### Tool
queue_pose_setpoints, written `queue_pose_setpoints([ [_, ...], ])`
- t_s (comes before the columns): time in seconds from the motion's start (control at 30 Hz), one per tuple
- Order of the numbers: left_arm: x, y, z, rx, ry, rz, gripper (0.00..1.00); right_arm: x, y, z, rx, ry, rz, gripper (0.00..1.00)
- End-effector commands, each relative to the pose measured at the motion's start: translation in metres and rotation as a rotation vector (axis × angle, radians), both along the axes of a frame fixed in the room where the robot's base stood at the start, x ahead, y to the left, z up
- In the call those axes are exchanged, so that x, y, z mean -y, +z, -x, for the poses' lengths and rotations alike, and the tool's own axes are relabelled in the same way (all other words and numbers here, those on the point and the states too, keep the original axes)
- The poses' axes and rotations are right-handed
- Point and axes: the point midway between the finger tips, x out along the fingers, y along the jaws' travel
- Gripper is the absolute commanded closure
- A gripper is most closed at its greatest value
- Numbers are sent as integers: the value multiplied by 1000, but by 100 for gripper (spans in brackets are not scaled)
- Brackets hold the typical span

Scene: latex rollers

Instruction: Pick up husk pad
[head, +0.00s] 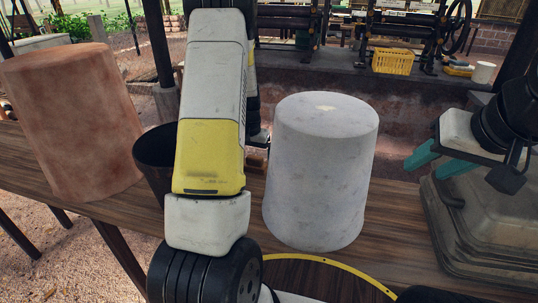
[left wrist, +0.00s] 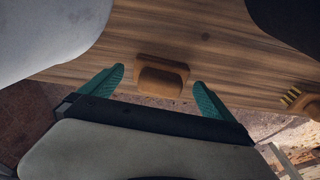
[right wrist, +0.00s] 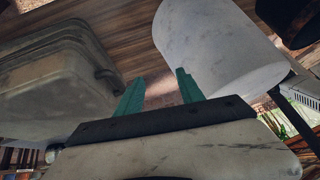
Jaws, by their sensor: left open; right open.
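A brown block with a rounded raised part, which looks like the husk pad (left wrist: 160,78), lies on the wooden table between and just ahead of my left fingertips in the left wrist view. My left gripper (left wrist: 158,79) is open, with a teal finger on each side and nothing held. In the head view a bit of brown (head: 257,162) shows beside my left arm, which hides most of that spot and the left fingers. My right gripper (head: 438,162) is open and empty above the table's right part, between the white cylinder and the grey case. It also shows in the right wrist view (right wrist: 160,76).
A large white cylinder (head: 320,175) stands right of my left arm. A black bucket (head: 155,160) stands left of it, with a big reddish-brown cylinder (head: 75,120) farther left. A grey case (head: 470,235) fills the right end of the wooden table (head: 392,235).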

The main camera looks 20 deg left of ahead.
Motion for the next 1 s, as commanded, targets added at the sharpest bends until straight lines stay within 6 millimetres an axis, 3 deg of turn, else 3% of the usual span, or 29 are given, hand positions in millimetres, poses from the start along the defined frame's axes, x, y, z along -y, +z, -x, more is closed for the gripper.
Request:
queue_pose_setpoints([
  [0.33, 0, -9, -2, 2, 0, 0, 2, 0, 0, 0, 0, 0, 0, 55],
  [0.6, 0, -9, -2, 1, 0, 0, 55, 0, 0, 0, 0, 0, 0, 55],
  [0.67, 0, -9, -2, 2, 0, 0, 64, 0, 0, 0, 0, 0, 0, 55],
  [0.87, 0, -8, -2, 2, 0, 0, 64, 0, 0, 0, 0, 0, 0, 55],
  [1.0, 0, 5, -3, 4, -1, 0, 64, 0, 0, 0, 0, 0, 0, 55],
])
